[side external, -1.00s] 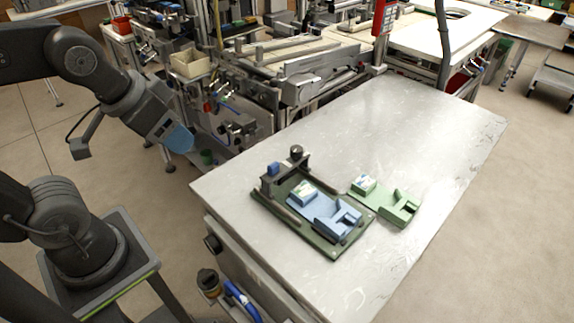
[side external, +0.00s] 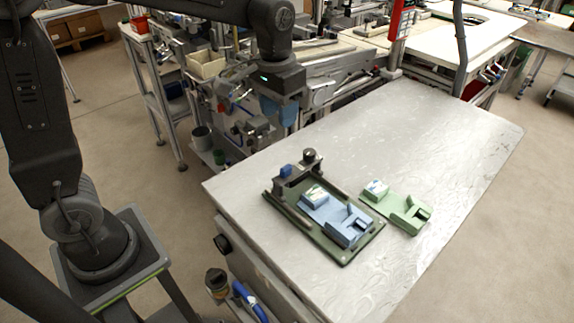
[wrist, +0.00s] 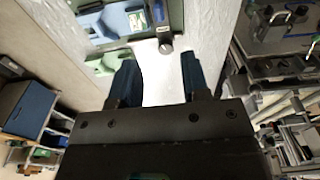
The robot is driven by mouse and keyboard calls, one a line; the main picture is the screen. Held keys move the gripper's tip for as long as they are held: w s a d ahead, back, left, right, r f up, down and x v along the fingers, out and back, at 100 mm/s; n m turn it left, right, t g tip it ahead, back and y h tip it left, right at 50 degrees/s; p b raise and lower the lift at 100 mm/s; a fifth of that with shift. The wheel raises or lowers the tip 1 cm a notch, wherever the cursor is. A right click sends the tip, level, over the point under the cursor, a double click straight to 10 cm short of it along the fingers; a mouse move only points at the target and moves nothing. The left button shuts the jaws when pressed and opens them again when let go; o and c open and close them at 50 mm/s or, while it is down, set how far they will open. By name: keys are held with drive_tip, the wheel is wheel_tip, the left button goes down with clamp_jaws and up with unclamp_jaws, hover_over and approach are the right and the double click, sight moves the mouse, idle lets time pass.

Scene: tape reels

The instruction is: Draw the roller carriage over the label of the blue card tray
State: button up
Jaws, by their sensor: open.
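The blue card tray (side external: 340,221) lies on a dark green base plate (side external: 346,261) on the metal table, with a pale label (side external: 316,192) on its raised block at the far left end. The roller carriage (side external: 291,181), a dark bridge with a blue block and a round knob (side external: 309,155), stands across the rails at the plate's far left end, beside the label. In the wrist view the knob (wrist: 166,47) shows beyond the fingertips. My gripper (side external: 281,112) is open and empty above the table's far left edge; its two blue fingers (wrist: 158,76) are apart.
A green card tray (side external: 404,210) lies on the table just right of the base plate. The metal table (side external: 430,125) is clear at the back and right. A machine bench (side external: 240,120) stands behind the table's left edge.

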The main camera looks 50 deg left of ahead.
sight(287, 165)
drive_tip(key=shift+g, duration=0.3)
drive_tip(key=f, duration=0.5)
drive_tip(key=w+f, duration=0.1)
drive_tip(key=f, duration=0.9)
drive_tip(key=shift+w+d+f, duration=0.1)
drive_tip(key=shift+w+d, duration=0.05)
drive_tip(key=shift+w, duration=0.2)
clamp_jaws()
